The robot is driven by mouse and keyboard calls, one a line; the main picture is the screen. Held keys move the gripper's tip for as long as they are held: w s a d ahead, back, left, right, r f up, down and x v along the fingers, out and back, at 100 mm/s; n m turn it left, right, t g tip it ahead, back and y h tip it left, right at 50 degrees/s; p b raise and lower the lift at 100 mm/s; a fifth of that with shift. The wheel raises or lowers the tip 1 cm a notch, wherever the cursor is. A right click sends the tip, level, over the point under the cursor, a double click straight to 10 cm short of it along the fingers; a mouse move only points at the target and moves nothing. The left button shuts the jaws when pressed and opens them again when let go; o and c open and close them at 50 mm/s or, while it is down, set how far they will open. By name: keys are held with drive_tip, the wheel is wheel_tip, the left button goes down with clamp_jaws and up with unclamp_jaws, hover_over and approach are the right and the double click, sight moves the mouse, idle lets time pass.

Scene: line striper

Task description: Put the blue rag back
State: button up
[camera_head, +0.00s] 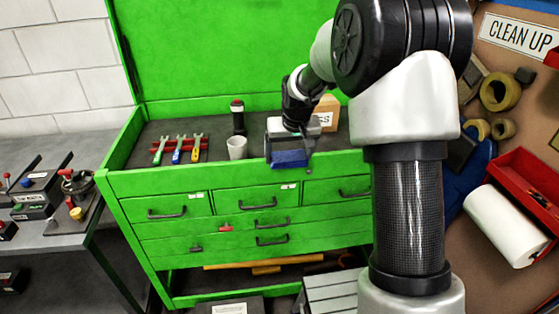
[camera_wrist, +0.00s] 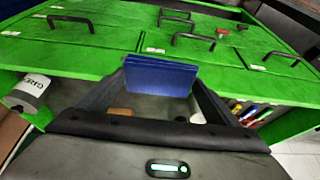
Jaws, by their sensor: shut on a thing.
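The blue rag (camera_head: 290,158) shows in the head view as a flat, folded blue block at the front edge of the green cabinet top. My gripper (camera_head: 289,146) is shut on it, pointing down. In the wrist view the rag (camera_wrist: 158,75) stands between the two dark fingertips of my gripper (camera_wrist: 160,88), with the green drawer fronts beyond it. I cannot tell whether the rag touches the cabinet top or hangs just above it. Part of the rag is hidden by the gripper.
On the green cabinet's dark top (camera_head: 185,128) stand a pale cup (camera_head: 237,148), a dark bottle (camera_head: 238,118), a tool rack (camera_head: 180,147) and a labelled tan container (camera_head: 326,113). A CLEAN UP sign (camera_head: 520,36), paper roll (camera_head: 505,225) and red tray (camera_head: 525,185) are at right.

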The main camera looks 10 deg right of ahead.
drive_tip(key=w+f, duration=0.1)
drive_tip(key=w, duration=1.5)
drive_tip(key=shift+w+d+f+b, duration=0.1)
drive_tip(key=shift+f+b, duration=0.1)
drive_tip(key=shift+f, duration=2.45)
drive_tip(key=shift+w+f+b, duration=0.1)
drive_tip(key=shift+f+b, duration=0.05)
drive_tip(key=shift+f, duration=2.5)
drive_tip(key=o, duration=0.8)
drive_tip(key=shift+r, duration=0.1)
drive_tip(key=shift+o, duration=0.2)
drive_tip(key=shift+r, duration=0.1)
